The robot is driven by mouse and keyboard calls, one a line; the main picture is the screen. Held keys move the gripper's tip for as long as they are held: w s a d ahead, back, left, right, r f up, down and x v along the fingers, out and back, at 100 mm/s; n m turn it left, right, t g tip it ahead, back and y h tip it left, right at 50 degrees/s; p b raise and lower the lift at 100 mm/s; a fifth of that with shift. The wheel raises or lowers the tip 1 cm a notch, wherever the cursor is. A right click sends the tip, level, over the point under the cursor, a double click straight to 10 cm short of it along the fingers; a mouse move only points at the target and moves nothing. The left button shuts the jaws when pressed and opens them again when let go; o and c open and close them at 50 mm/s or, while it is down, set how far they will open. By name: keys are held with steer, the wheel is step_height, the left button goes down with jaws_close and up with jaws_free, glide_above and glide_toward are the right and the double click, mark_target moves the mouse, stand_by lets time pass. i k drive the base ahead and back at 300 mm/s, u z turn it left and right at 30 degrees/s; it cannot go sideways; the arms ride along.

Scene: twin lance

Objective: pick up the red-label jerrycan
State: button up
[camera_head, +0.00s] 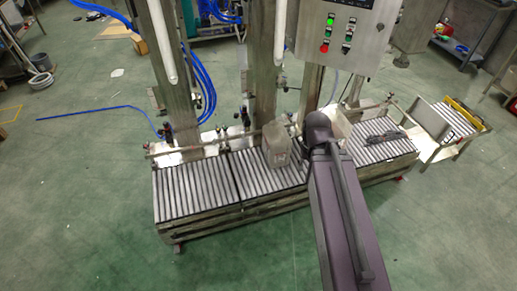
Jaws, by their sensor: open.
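A greyish, box-shaped can (275,150) stands upright on the roller conveyor, just left of my arm. It looks like a jerrycan, but I cannot make out a red label on it. Another pale shape (340,124) shows just right of my arm's dark rounded joint, partly hidden by it; I cannot tell what it is. My arm reaches up from the bottom edge across the conveyor. My gripper cannot be made out; the arm's far part is hidden behind the joint.
The roller conveyor (195,190) runs across the middle, with a rail and posts along its back. A dark item (384,137) lies on its right part. A control box (347,35) hangs above. The green floor (90,220) in front is clear.

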mark_target(277, 144)
steer(key=u, duration=0.45)
steer(key=i, duration=1)
steer(key=u, duration=0.05)
